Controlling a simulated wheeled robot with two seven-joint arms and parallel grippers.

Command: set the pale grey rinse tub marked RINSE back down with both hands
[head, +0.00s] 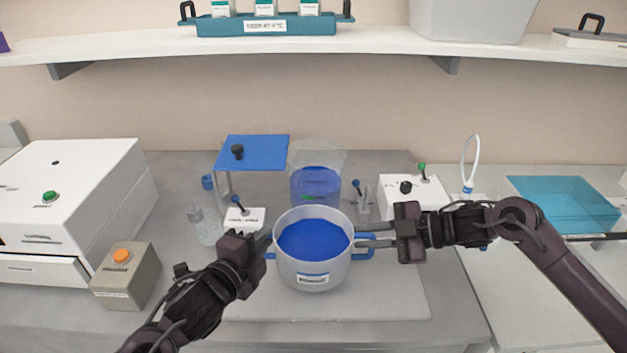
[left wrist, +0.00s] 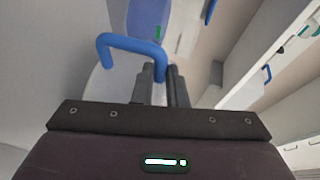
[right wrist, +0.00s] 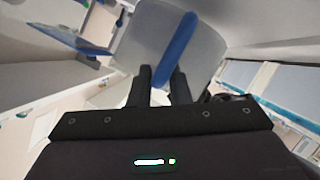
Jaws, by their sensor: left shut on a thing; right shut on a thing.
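The pale grey rinse tub (head: 312,270) is in the middle of the head view, with blue liquid inside, a small label on its front and a blue handle at each side. It looks level; I cannot tell whether its base touches the surface. My left gripper (head: 264,243) is shut on the left blue handle, which also shows in the left wrist view (left wrist: 132,44). My right gripper (head: 366,237) is shut on the right blue handle (head: 364,252), also seen in the right wrist view (right wrist: 178,45). The label's word is too small to read.
A clear vessel with blue liquid (head: 315,187) stands behind the tub. A blue raised plate (head: 252,152) and a white switch box (head: 243,219) are behind left. A grey box with an orange button (head: 125,272) stands left. The pale mat (head: 385,300) is bare in front and right.

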